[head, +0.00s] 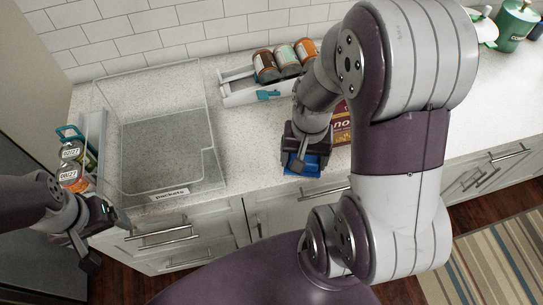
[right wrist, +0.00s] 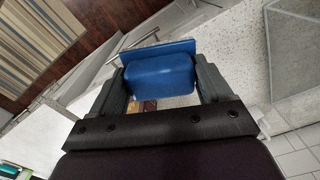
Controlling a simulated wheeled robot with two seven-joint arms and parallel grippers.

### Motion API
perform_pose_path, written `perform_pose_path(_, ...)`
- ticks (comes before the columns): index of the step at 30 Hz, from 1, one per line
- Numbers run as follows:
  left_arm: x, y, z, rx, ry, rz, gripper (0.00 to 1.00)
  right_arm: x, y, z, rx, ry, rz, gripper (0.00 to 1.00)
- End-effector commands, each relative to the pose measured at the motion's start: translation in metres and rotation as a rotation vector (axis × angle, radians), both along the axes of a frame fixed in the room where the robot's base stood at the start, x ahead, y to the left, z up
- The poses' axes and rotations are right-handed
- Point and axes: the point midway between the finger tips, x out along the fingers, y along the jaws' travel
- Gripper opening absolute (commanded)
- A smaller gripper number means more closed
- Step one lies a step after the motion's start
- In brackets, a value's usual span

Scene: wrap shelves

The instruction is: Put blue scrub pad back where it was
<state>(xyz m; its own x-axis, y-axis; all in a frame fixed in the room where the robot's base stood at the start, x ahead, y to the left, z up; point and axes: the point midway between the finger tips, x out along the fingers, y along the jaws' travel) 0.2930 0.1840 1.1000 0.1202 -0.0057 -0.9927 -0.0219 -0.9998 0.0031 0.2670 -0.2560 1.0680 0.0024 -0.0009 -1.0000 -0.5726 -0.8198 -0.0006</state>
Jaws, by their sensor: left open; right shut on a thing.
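The blue scrub pad (head: 303,167) is in my right gripper (head: 306,158), held near the front edge of the counter. The right wrist view shows the pad (right wrist: 158,72) between the two fingers of the right gripper (right wrist: 160,85), with a flat blue plate along its far side. Whether the pad touches the counter, I cannot tell. My left gripper (head: 97,232) is open and empty at the lower left, in front of the counter edge and the clear bin.
A clear bin (head: 205,125) labelled "packets" stands on the left counter. A white rack (head: 238,90) with cans is at the back. A narrow caddy with jars (head: 72,172) is at far left. A red and yellow box (head: 342,125) is partly hidden behind my right arm.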

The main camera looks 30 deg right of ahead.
Motion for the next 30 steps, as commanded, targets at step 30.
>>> perform_pose_path(30,0.0,0.0,0.027,0.0,0.0,0.0,0.88,0.115,0.021,-0.108,-0.001,-0.001,-0.019,0.54)
